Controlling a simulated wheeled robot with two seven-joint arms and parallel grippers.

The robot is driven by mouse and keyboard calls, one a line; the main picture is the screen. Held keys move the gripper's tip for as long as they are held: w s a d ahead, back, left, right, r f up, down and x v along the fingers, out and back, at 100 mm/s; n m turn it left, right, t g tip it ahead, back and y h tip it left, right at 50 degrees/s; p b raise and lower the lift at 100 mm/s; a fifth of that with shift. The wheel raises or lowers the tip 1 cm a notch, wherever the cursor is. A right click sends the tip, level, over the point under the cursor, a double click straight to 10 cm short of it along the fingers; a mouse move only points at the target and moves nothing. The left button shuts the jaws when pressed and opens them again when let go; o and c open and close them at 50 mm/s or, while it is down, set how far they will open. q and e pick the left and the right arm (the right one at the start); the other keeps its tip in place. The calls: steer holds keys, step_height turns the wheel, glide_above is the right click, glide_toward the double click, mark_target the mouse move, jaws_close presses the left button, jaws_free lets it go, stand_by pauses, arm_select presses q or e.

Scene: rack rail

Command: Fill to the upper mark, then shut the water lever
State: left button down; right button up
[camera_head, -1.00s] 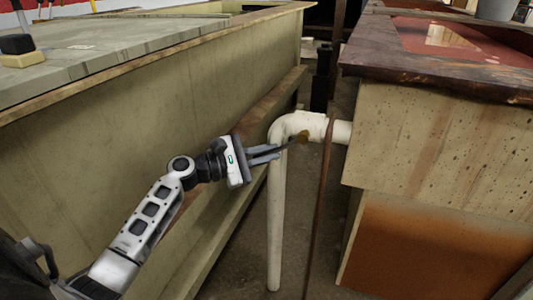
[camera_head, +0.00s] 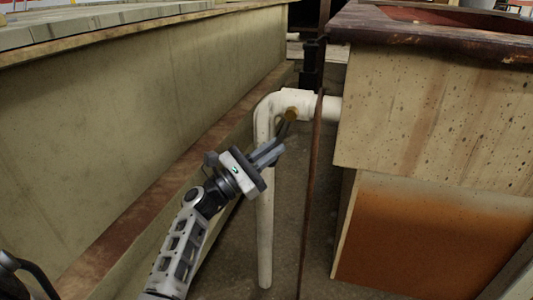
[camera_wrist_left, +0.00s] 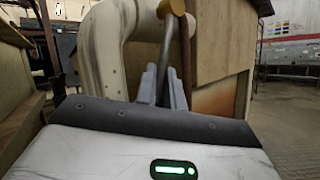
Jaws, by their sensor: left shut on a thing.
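The water lever (camera_head: 285,129) is a thin grey bar hanging from a brass pivot (camera_head: 291,114) on the white pipe (camera_head: 265,215). In the head view it slants down and left. My left gripper (camera_head: 275,148) is below the pivot, shut on the lever's lower end. In the left wrist view, the lever (camera_wrist_left: 166,45) runs down between the two fingers (camera_wrist_left: 163,88), with the brass pivot (camera_wrist_left: 172,8) at the top. The right tank (camera_head: 435,110) has a dark rim; little of its reddish inside shows. No fill mark can be made out. My right gripper is out of view.
A rusty upright rod (camera_head: 314,200) stands close to the right of the lever. A long pale tank (camera_head: 150,110) with a brown ledge (camera_head: 150,205) runs along the left. Bare floor shows in the narrow gap between the tanks.

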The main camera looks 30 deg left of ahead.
arm_select(q)
steer(key=shift+d+f, duration=0.1)
steer(key=shift+d, duration=0.05)
stand_by(0.3)
steer(key=c, duration=1.8)
jaws_free()
steer(key=shift+o, duration=0.2)
steer(key=shift+s, duration=0.1)
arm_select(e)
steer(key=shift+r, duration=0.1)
arm_select(q)
steer(key=p+v, duration=0.1)
steer(key=v, duration=1.5)
steer(key=shift+f, duration=0.2)
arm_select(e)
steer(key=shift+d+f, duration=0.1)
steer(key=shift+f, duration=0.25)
